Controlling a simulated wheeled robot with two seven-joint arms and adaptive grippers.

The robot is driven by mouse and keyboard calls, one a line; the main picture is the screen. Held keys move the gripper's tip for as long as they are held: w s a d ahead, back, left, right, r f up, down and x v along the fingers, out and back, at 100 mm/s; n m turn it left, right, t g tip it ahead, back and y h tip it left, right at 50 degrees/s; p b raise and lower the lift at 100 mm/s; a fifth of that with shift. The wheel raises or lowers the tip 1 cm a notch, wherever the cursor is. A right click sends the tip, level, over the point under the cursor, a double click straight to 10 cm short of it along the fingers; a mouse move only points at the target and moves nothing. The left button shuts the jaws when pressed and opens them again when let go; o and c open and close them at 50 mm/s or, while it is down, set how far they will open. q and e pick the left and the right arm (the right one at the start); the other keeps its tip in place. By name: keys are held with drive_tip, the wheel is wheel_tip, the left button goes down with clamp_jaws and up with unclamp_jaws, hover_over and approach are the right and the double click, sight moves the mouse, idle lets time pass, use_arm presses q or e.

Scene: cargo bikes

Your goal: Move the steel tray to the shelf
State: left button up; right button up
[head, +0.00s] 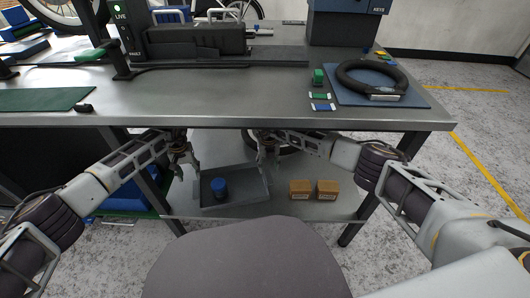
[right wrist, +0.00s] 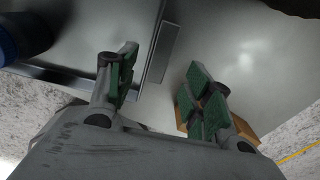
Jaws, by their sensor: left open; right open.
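The steel tray (head: 232,207) is a shallow grey tray under the workbench, on a low grey surface (head: 335,210). A blue cylinder (head: 219,187) stands inside it; part of it shows in the right wrist view (right wrist: 22,38). My left gripper (head: 186,165) is open above the tray's left end. My right gripper (head: 266,158) is open near the tray's right end. In the right wrist view, my right gripper (right wrist: 165,85) has green-padded fingers apart, with the tray's side wall and handle strip (right wrist: 163,52) in the gap's direction. Contact cannot be told.
The workbench top (head: 230,105) overhangs both grippers. On it lie a black ring-shaped tyre (head: 371,80) on a blue mat (head: 415,98) and a green mat (head: 40,99). Bench legs stand at both sides.

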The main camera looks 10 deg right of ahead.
drive_tip(key=shift+r, duration=1.7)
drive_tip(key=shift+s, duration=0.1)
